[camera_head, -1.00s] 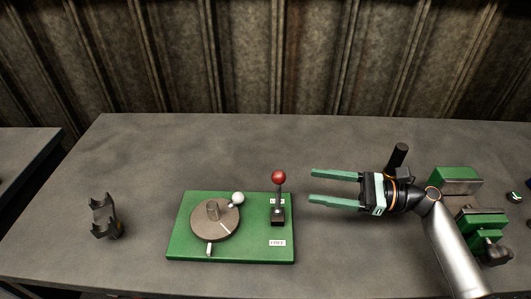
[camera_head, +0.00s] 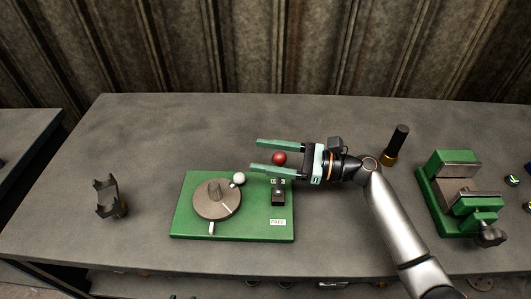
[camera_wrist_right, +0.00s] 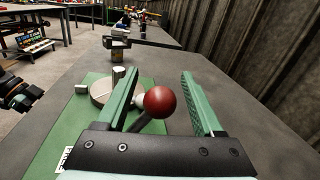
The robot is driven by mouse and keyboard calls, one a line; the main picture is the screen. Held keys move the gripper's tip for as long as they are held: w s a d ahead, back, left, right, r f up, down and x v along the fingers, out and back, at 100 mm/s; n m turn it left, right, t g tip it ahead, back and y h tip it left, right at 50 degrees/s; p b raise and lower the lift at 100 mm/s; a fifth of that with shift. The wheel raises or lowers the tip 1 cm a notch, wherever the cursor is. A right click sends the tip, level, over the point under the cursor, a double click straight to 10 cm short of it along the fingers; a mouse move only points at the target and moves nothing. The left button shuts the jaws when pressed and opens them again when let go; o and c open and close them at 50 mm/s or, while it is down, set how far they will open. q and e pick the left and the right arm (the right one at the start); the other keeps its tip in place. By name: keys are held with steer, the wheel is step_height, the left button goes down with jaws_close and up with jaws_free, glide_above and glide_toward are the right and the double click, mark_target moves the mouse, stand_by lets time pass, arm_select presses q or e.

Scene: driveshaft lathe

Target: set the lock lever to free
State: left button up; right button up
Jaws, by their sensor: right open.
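The lock lever has a red ball knob (camera_head: 279,158) and a dark base block (camera_head: 278,194) on the right part of a green plate (camera_head: 250,229). A white label reading like FREE (camera_head: 278,222) is on the plate in front of the lever. My right gripper (camera_head: 258,156) is open, with its green fingers on either side of the red knob. In the right wrist view the knob (camera_wrist_right: 160,101) shows between the two fingers, apart from the right finger. My left gripper is not in view.
A round dial (camera_head: 216,201) with a white-ball handle (camera_head: 238,178) sits on the plate's left. A dark forked holder (camera_head: 107,197) stands farther left. A green vise (camera_head: 460,195) and a black cylinder (camera_head: 396,144) stand right. The table between holder and plate is clear.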

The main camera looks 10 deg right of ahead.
steer(key=shift+a, duration=0.1)
steer(key=shift+c, duration=0.4)
jaws_close()
stand_by(1.0)
